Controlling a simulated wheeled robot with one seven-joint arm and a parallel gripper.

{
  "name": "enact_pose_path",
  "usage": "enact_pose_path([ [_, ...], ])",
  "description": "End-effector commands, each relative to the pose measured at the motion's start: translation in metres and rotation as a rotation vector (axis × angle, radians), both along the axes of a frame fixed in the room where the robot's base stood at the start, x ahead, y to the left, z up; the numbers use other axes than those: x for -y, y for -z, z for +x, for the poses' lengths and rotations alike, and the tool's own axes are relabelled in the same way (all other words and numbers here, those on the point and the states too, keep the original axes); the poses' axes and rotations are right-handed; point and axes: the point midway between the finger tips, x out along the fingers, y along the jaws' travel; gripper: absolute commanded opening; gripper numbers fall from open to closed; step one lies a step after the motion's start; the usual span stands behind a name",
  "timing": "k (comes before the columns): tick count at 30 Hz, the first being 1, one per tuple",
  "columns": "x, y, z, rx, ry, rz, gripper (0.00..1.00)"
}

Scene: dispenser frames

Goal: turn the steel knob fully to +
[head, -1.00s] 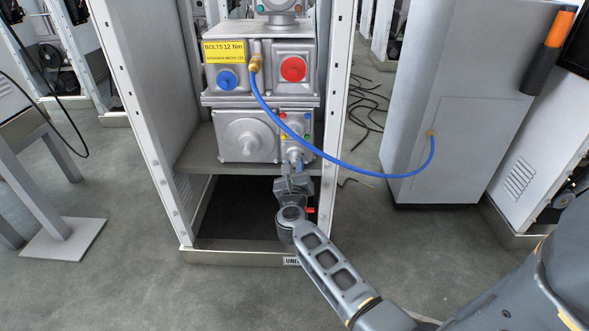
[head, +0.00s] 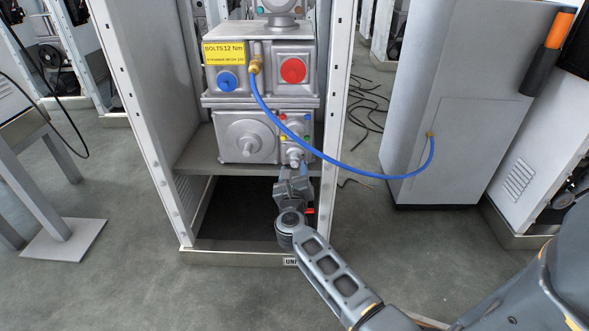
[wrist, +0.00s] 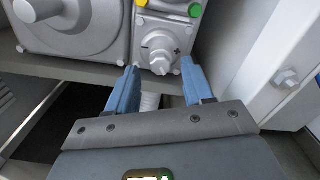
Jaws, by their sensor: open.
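The steel knob (wrist: 160,62) is on the grey plate at the lower right of the machine, with a plus mark to its upper right in the wrist view. It also shows in the head view (head: 294,158), just above my gripper (head: 293,174). In the wrist view the blue fingers of my gripper (wrist: 158,72) are apart, one at each side of the knob's lower end. The fingers do not visibly touch the knob. I cannot tell the knob's exact turn angle.
A round grey housing (head: 243,138) is left of the knob. Coloured buttons sit above it, including a green one (wrist: 195,10). A blue hose (head: 340,163) loops to the right-hand cabinet (head: 455,100). The frame's right post (head: 333,130) stands close beside my gripper.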

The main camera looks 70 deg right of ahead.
Motion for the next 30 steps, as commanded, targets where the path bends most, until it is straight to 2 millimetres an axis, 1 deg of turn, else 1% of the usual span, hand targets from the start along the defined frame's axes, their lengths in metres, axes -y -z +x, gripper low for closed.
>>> enact_pose_path([
  [1,-0.008,-0.002,-0.004,-0.004,-0.002,0.001,0.51],
  [6,-0.035,-0.002,-0.015,-0.004,-0.002,0.001,0.51],
  [9,-0.047,-0.001,-0.020,-0.003,-0.002,0.001,0.51],
  [12,-0.056,-0.001,-0.024,-0.001,-0.001,0.001,0.51],
  [16,-0.061,0.000,-0.026,0.000,0.000,0.001,0.51],
  [30,-0.061,0.001,-0.026,0.000,0.000,0.001,0.51],
])
